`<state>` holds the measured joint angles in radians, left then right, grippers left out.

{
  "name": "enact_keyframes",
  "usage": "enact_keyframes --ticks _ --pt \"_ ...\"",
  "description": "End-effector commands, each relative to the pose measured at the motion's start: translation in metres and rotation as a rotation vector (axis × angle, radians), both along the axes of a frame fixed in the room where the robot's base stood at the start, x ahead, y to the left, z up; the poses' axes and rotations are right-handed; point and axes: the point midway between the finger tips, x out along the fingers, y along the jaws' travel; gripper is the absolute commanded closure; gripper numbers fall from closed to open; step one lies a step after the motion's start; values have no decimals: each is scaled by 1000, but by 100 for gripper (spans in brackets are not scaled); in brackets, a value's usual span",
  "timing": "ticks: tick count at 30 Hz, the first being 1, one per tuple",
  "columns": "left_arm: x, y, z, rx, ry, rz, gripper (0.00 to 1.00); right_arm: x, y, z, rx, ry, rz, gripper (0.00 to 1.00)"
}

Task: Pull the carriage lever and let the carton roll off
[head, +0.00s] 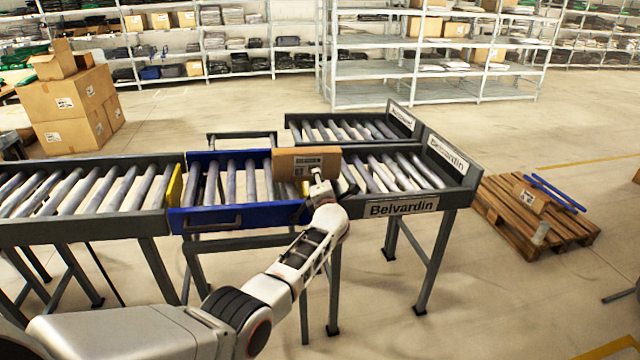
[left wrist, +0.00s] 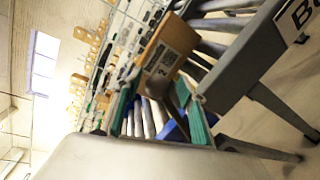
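A brown carton (head: 296,160) with a white label sits at the right end of the blue roller carriage (head: 240,219), by the grey Belvardin roller lane (head: 402,207). The carton also shows in the left wrist view (left wrist: 165,50). A dark handle-like lever (head: 212,226) is on the carriage's front side. My left gripper (head: 318,182) is in front of the carton and the carriage's right end. In the left wrist view, its green-padded fingers (left wrist: 160,112) are apart, with rollers and blue frame seen between them. Whether it touches the carton is unclear. My right gripper is not in view.
A grey roller conveyor (head: 80,233) adjoins the carriage on the left, with a yellow plate (head: 175,186) at the join. Another roller lane (head: 345,117) lies behind. A wooden pallet (head: 508,218) is at right. Stacked cartons (head: 66,103) stand at back left.

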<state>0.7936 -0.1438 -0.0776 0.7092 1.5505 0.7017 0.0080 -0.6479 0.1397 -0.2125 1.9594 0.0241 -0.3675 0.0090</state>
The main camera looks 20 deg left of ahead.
Motion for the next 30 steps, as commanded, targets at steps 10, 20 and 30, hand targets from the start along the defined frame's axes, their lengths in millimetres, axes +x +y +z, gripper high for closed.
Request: enact_keyframes --ticks 10,20,30 --pt "-7 -6 1 -4 -2 -2 59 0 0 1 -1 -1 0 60" --pt "-40 -20 7 -4 -2 0 59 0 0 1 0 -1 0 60" --pt "-65 -31 12 -1 -1 -1 59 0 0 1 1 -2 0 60"
